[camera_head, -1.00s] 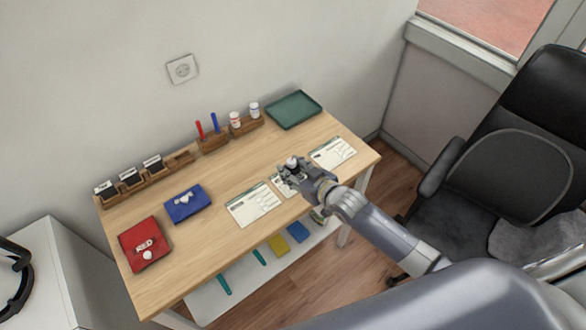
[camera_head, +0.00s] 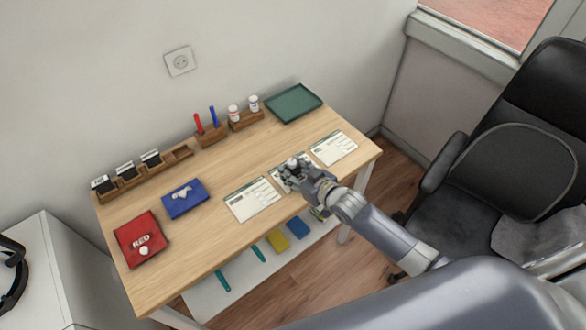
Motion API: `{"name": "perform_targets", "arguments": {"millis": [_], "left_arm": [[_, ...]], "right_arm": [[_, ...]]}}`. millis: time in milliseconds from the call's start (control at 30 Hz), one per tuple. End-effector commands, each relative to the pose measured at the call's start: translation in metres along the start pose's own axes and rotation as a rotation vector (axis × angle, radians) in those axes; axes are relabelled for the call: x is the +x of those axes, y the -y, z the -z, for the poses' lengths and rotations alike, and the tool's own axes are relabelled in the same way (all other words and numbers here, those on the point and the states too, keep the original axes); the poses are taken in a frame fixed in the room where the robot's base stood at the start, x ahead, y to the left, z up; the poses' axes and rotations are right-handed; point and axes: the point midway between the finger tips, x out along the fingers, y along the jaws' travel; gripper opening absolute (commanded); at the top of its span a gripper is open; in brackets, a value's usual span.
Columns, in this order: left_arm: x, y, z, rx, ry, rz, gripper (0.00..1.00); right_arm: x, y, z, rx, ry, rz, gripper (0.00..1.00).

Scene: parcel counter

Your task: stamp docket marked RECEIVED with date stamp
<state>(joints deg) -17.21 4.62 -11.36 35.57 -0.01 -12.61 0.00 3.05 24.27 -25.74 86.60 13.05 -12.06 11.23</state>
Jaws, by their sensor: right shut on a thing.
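My right gripper (camera_head: 290,179) is shut on a dark stamp with a pale round knob (camera_head: 292,162). It is over the middle docket (camera_head: 276,172) and hides much of it. I cannot tell whether the stamp's face touches the paper. Other dockets lie flat on either side: the left docket (camera_head: 252,199) and the right docket (camera_head: 334,148). Their print is too small to read, so I cannot tell which is marked RECEIVED. The red ink pad (camera_head: 128,231) and blue ink pad (camera_head: 199,203) lie at the left of the table. My left gripper is out of view.
A wooden rack (camera_head: 180,154) holds several dark stamps, with an empty place at its right end. Red and blue pens, two small bottles and a green tray (camera_head: 294,104) stand along the back. A black chair (camera_head: 515,165) is to the right.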

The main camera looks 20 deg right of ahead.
Motion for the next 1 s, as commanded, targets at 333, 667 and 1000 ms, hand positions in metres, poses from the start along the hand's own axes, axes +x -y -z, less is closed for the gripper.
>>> {"name": "perform_targets", "arguments": {"millis": [333,667,1000], "left_arm": [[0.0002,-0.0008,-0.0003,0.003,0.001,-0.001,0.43],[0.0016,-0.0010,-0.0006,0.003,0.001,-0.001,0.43],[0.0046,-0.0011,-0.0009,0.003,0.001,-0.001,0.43]], "right_arm": [[0.0002,0.0000,0.0010,0.000,-0.002,0.000,0.00],[0.0009,0.0000,-0.0006,0.000,-0.002,0.000,0.00],[0.0025,0.0001,-0.0043,0.000,-0.002,0.000,0.00]]}}
